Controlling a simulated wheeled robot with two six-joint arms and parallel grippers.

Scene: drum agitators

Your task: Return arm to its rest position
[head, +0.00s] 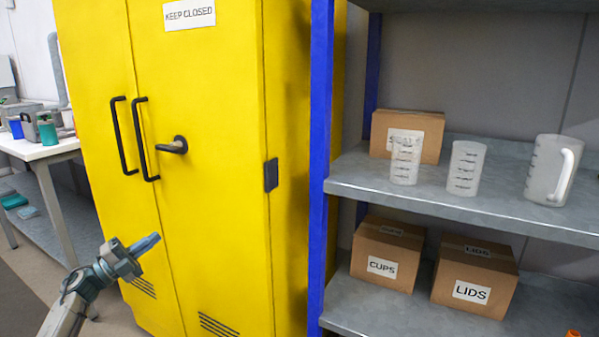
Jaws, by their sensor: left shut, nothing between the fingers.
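My left gripper (146,243) is at the lower left, its arm coming up from the bottom edge. Its fingers are shut with nothing between them and point up and to the right. It shows in front of the lower part of the yellow cabinet (222,130), below the door handles. I cannot tell how far it is from the cabinet door. My right gripper is not in view.
The cabinet doors are shut, with black handles (142,140). Grey shelves (485,205) on blue posts (321,150) hold clear cups (466,168), a jug (550,170) and cardboard boxes (474,275). A white table (40,150) stands at the far left. Floor shows at the lower left.

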